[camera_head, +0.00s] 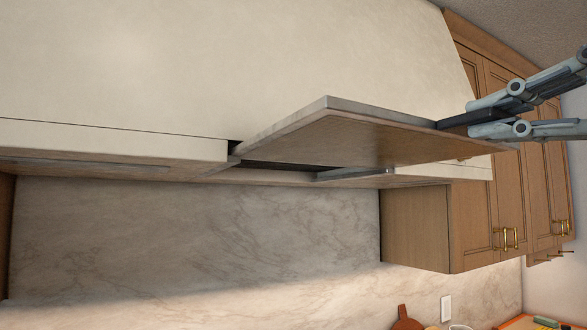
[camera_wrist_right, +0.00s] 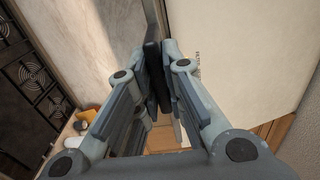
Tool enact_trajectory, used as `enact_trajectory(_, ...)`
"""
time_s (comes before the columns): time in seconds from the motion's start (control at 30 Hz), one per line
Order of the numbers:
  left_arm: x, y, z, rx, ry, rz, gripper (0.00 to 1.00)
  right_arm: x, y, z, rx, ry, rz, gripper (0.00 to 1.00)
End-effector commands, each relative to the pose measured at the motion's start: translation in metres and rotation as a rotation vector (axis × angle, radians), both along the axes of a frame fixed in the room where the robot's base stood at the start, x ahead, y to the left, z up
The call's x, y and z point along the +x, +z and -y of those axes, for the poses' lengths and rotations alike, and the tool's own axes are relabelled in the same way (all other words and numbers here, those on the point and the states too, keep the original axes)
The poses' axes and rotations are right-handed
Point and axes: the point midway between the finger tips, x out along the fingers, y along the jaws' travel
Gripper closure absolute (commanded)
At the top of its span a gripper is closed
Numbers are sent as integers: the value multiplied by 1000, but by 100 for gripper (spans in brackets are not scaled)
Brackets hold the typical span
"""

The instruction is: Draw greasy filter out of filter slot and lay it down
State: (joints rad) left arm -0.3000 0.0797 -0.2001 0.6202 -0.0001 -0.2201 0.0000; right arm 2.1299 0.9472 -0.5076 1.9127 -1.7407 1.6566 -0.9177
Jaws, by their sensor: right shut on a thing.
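The greasy filter (camera_head: 360,138) is a flat, brownish-grey panel with a pale rim. It sticks out from the front of the cream range hood, tilted. My right gripper (camera_head: 468,119) is shut on a dark handle or tab (camera_head: 448,124) at the panel's right end; the closed fingers also show in the right wrist view (camera_wrist_right: 158,78). The filter slot (camera_head: 290,167) is a dark opening in the hood's underside, partly hidden behind the panel. I cannot tell whether the panel's far edge is still inside it. My left gripper is not in view.
The cream hood (camera_head: 230,70) fills the upper area. Wooden cabinets (camera_head: 425,220) stand to the right, close to my right arm. A marble backsplash (camera_head: 200,235) lies below. In the right wrist view, a dark surface with round grates (camera_wrist_right: 35,75) is at left.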

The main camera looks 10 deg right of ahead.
Motion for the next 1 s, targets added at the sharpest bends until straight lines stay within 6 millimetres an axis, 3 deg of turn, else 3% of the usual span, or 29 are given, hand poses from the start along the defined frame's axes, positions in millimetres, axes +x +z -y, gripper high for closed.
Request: enact_trajectory(1.0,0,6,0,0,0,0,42,-39,1,14,1,-1,3,100)
